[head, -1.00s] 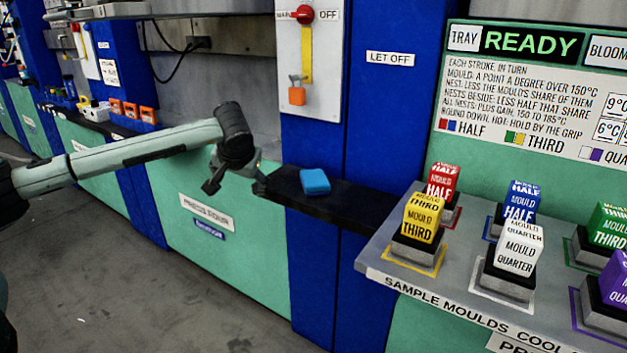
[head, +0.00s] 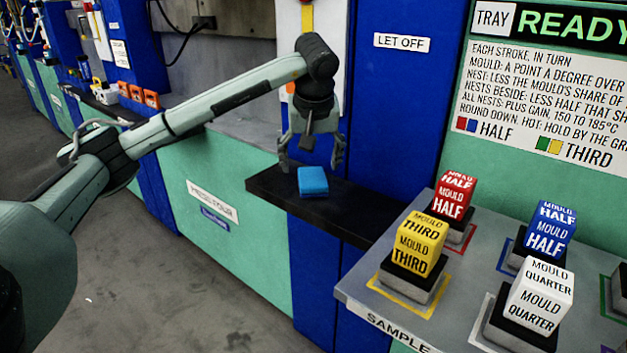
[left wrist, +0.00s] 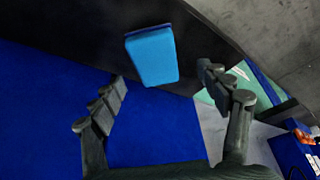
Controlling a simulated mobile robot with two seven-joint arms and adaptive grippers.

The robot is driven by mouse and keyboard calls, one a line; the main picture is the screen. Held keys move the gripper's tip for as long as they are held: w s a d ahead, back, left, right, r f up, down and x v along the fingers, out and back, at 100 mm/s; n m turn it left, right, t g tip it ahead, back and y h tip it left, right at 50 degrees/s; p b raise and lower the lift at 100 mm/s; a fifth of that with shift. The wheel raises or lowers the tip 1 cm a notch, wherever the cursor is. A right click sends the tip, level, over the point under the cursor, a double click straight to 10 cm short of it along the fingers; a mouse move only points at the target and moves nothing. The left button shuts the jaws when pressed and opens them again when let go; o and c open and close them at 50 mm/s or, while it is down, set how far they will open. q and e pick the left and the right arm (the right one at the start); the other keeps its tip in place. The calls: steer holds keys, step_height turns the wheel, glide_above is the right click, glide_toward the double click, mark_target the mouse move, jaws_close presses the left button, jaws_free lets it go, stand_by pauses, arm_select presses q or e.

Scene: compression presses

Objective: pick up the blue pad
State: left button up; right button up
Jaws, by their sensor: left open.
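The blue pad (head: 313,182) lies flat on a narrow black shelf (head: 350,213) in front of the blue press column. In the left wrist view the pad (left wrist: 152,60) shows ahead of the fingers, above the middle of the picture, with the black shelf behind it. My left gripper (head: 311,168) is open and empty, pointing down above and just behind the pad in the head view. Its two fingers (left wrist: 168,95) are spread wide in the wrist view, and the pad appears apart from them. My right gripper is not in view.
A grey tray (head: 392,309) at the right holds red, yellow, blue and white mould blocks. A yellow block (head: 420,245) stands nearest the shelf. The blue column (head: 393,120) rises behind the shelf. Orange blocks (head: 137,93) sit on a ledge further left.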

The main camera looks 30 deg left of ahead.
mark_target(313, 176)
arm_select(q)
steer(key=x, duration=0.4)
steer(key=shift+w+d+f, duration=0.1)
steer(key=shift+d+f, duration=0.05)
steer(key=shift+d, duration=0.1)
steer(key=shift+c, duration=0.6)
steer(key=c, duration=0.9)
step_height(313, 176, up, 10)
steer(key=shift+r, duration=0.1)
steer(key=shift+o, duration=1.1)
steer(key=c, duration=0.3)
steer(key=shift+c, duration=0.2)
